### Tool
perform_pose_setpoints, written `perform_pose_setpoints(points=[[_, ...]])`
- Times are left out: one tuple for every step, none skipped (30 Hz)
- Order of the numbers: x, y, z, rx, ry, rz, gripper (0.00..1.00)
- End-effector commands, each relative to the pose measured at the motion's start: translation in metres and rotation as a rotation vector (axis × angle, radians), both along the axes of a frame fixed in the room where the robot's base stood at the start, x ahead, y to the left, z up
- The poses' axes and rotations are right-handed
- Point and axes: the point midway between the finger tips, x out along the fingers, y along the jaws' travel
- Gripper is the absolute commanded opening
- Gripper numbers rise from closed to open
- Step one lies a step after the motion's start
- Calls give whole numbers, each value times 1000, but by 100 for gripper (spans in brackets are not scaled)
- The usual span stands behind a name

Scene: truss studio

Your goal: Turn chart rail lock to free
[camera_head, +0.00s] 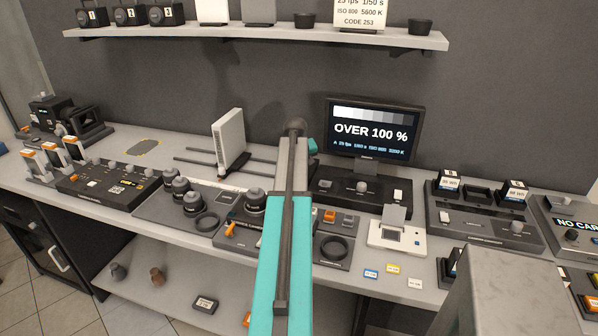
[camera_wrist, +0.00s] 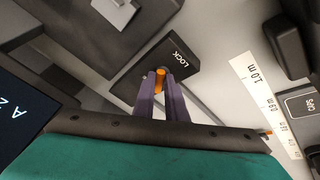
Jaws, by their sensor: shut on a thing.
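In the wrist view the chart rail lock is a dark block (camera_wrist: 138,70) marked LOCK, with a small orange lever (camera_wrist: 159,79) on it. My gripper (camera_wrist: 160,82) has its two purple fingers closed around the orange lever. The LOCK lettering lies just up and right of the lever. In the head view my teal arm covers the middle of the counter, and the lock and fingertips are hidden behind it. A white chart panel (camera_head: 229,138) stands upright on the dark rails (camera_head: 193,162), left of my arm.
A white scale strip (camera_wrist: 266,100) marked 1.0 m lies right of the lock in the wrist view. A monitor (camera_head: 374,128) reading OVER 100 % stands right of my arm. Lens-like cylinders (camera_head: 190,203) and control panels crowd the counter's front. A shelf (camera_head: 250,35) hangs above.

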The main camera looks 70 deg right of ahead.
Motion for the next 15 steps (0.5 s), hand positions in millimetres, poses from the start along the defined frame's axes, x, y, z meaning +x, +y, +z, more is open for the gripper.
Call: perform_pose_setpoints(points=[[-3, 2, -3, 9, 4, 31, 0], [-3, 2, -3, 10, 3, 54, 0], [-4, 2, -3, 9, 3, 83, 0], [-4, 2, -3, 9, 4, 105, 0], [-5, 1, -3, 9, 3, 129, 0], [-5, 1, -3, 9, 4, 158, 0], [-5, 1, -3, 9, 3, 181, 0], [-5, 1, -3, 9, 4, 204, 0], [-5, 1, -3, 9, 4, 233, 0], [-6, 0, -3, 9, 3, 256, 0], [-6, 0, -4, 10, 4, 277, 0], [-7, 0, -3, 9, 3, 308, 0], [-7, -1, -4, 9, 4, 329, 0], [-7, -1, -4, 8, 3, 352, 0], [-7, -1, -4, 8, 4, 382, 0]])
